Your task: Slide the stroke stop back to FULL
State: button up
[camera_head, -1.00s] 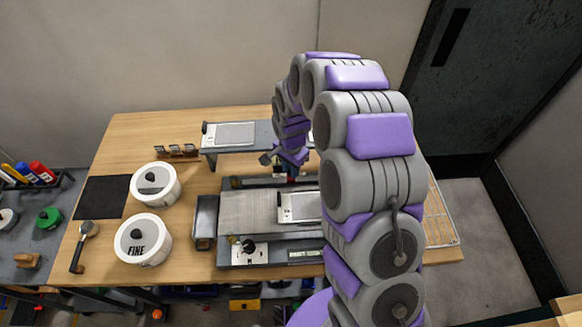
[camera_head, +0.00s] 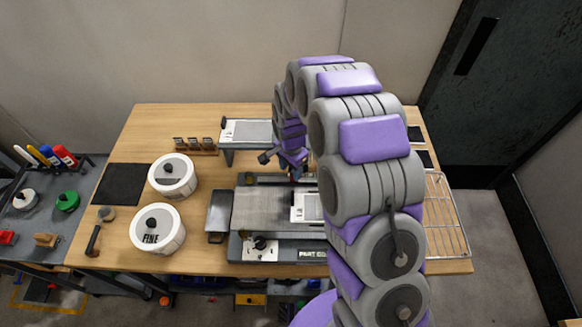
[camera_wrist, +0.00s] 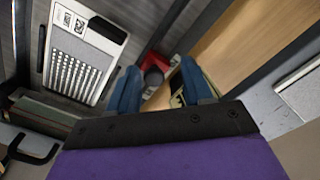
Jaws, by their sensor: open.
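A grey machine (camera_head: 270,206) with a flat bed stands on the wooden table, with a white plate (camera_head: 305,207) on it. No FULL mark is readable. My gripper (camera_wrist: 160,84) is open, its blue fingers on either side of the red part in the picture. I cannot tell whether they touch it. In the head view my gripper (camera_head: 294,171) is at the machine's back edge, partly hidden by my arm.
A wire rack (camera_head: 443,215) lies at the right. A dial panel (camera_head: 260,248) is at the machine's front.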

jog(key=shift+d+r, duration=0.15)
jog(key=shift+d, duration=0.05)
notch_tip(320, 180, up, 17)
jog(key=p, duration=0.2)
jog(key=shift+a+p, duration=0.25)
jog(key=shift+p, duration=0.1)
jog(key=s+d+r+n, duration=0.3)
jog(key=s+d+r, duration=0.35)
jog(key=s, duration=0.25)
jog(key=s+d+r+n+g, duration=0.1)
jog(key=s+d+n, duration=0.2)
jog(key=s, duration=1)
jog(key=s+d+n, duration=0.3)
jog(key=s+d, duration=0.3)
jog(key=s, duration=0.7)
jog(key=shift+s+r+g, duration=0.35)
jog(key=shift+r+g, duration=0.05)
